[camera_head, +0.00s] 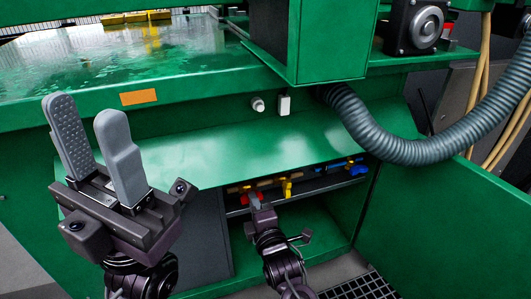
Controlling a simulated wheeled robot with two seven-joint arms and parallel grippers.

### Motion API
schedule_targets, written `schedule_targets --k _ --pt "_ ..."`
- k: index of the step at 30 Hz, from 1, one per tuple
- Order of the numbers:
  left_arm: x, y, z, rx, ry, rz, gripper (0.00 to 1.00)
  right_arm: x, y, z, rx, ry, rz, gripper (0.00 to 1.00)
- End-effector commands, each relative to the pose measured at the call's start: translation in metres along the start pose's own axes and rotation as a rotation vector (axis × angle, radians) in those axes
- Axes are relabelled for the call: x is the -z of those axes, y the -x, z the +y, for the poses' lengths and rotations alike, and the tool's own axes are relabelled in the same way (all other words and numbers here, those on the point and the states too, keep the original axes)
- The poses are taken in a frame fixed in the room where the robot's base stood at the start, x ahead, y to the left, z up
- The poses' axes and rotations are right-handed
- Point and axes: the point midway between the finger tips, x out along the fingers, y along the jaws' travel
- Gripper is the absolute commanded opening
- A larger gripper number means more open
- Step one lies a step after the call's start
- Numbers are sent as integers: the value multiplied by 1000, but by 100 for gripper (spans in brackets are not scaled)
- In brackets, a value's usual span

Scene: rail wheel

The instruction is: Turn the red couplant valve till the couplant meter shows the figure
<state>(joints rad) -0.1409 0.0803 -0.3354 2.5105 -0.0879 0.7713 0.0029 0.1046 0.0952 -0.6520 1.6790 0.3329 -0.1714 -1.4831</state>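The red couplant valve (246,198) is at the left end of a row of coloured valves, inside the open green cabinet. My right gripper (257,202) reaches into the cabinet, its tip at the red valve and partly covering it. I cannot tell whether its fingers are closed on the valve. My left gripper (88,122) is raised at the left, in front of the green machine, with its two grey fingers apart and nothing between them. I cannot make out a couplant meter figure in this view.
A yellow valve (286,187) and a blue valve (356,169) sit right of the red one. The cabinet's green door (445,235) stands open at the right. A thick grey hose (400,150) hangs above the opening. A green overhanging panel (270,150) lies above the valves.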

Motion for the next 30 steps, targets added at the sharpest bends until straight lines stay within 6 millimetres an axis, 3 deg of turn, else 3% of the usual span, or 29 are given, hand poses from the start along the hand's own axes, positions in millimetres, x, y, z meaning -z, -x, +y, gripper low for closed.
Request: schedule_targets --k 9,21,30 --pt "-1 -3 -1 -1 -2 -4 40 0 0 1 2 -32 0 0" --pt "0 -24 -2 0 -1 -2 40 0 0 1 2 -381 0 0" --pt "0 -23 -2 0 -1 -2 40 0 0 -1 1 -403 0 0"
